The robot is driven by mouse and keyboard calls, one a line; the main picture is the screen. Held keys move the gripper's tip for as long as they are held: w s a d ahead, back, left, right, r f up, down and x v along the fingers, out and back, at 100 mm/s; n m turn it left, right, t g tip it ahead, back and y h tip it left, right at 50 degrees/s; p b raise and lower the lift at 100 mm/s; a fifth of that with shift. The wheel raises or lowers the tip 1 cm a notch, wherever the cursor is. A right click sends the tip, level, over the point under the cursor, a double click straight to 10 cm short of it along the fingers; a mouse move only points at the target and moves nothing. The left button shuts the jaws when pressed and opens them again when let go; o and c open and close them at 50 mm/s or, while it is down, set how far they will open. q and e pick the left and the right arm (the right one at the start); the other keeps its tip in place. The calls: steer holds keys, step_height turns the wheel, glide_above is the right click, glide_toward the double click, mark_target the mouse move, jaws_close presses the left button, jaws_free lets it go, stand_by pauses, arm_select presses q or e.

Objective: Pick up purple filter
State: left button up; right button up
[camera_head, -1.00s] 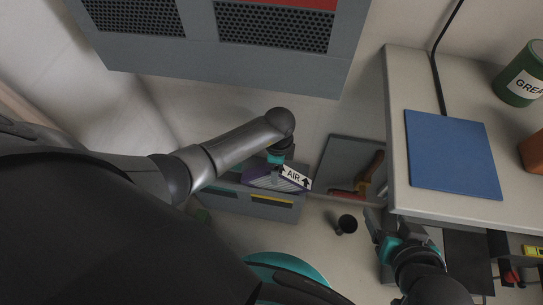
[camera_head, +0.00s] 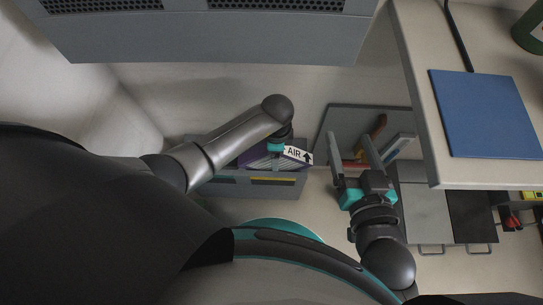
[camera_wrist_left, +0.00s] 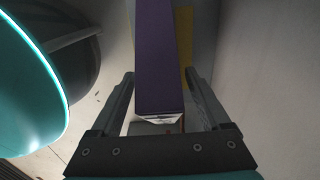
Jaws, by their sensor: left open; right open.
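The purple filter (camera_head: 252,158) stands in a grey holder (camera_head: 250,190) on the floor. It bears a white AIR label with arrows (camera_head: 297,154). My left gripper (camera_wrist_left: 160,74) is open in the left wrist view, with the filter's purple edge (camera_wrist_left: 157,50) lying between its two fingers; contact cannot be told. In the head view the left gripper is mostly hidden under its arm, just above the filter. My right gripper (camera_head: 350,140) is open and empty, right of the filter and above a grey tray.
The grey tray (camera_head: 330,122) holds tools with red and brown handles. A workbench (camera_head: 410,60) with a blue mat (camera_head: 487,114) stands at the right, drawers below it. A grey rack (camera_head: 215,45) with perforated panels hangs over the top. A yellow strip (camera_wrist_left: 184,40) shows behind the filter.

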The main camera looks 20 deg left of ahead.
arm_select(q)
steer(key=shift+f, duration=0.1)
steer(key=shift+c, duration=0.2)
jaws_close()
stand_by(0.5)
stand_by(0.4)
